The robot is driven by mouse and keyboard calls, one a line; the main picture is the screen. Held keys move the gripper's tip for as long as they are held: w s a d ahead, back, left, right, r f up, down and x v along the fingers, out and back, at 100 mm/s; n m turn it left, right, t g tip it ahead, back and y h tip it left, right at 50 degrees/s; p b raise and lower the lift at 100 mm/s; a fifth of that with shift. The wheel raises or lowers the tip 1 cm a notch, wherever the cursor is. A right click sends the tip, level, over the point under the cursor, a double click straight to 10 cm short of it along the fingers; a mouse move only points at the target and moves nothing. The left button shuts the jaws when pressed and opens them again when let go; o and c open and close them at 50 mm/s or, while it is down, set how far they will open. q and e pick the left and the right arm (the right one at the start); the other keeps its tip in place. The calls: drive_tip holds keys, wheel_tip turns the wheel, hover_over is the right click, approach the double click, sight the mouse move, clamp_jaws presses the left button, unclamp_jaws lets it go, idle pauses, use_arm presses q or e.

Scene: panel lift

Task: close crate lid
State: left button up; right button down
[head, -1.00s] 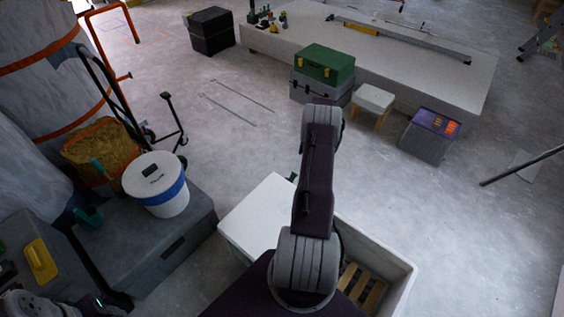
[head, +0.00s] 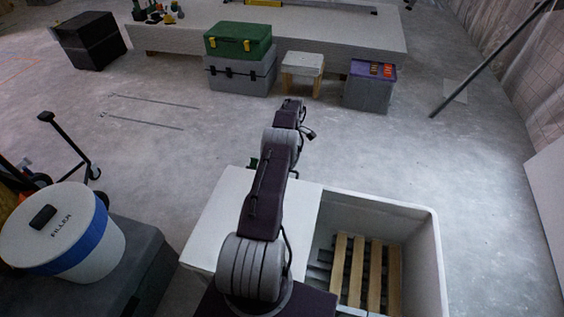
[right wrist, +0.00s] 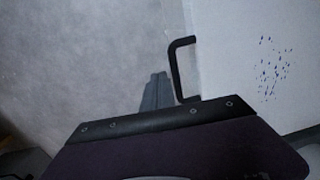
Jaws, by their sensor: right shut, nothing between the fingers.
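The white crate (head: 436,262) stands at the bottom centre-right in the head view. Its white lid (head: 215,225) lies flat over the left part, and the right part is open, with wooden slats (head: 366,275) showing inside. My right arm crosses over the lid and reaches away past its far edge. My right gripper (right wrist: 156,92) is shut and empty in the right wrist view. A black bent handle (right wrist: 176,68) stands just right of its fingers, apart from them, at the edge of a pale speckled panel (right wrist: 255,65). I cannot tell if that panel is the lid. My left gripper is out of view.
A filler bucket (head: 60,235) stands on a grey box (head: 150,270) left of the crate. A green case (head: 238,42) on a grey case, a small stool (head: 302,65) and a purple-topped box (head: 370,85) stand farther back.

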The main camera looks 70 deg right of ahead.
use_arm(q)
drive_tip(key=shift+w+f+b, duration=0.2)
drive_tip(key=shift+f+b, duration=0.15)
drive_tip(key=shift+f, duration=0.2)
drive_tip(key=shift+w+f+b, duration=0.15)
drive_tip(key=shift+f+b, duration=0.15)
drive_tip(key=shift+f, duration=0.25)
use_arm(e)
drive_tip(key=shift+f, duration=0.95)
use_arm(q)
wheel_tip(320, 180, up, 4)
drive_tip(key=p, duration=0.4)
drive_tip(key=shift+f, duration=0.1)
use_arm(e)
wheel_tip(320, 180, up, 9)
drive_tip(key=shift+d, duration=0.45)
drive_tip(key=shift+w, duration=0.1)
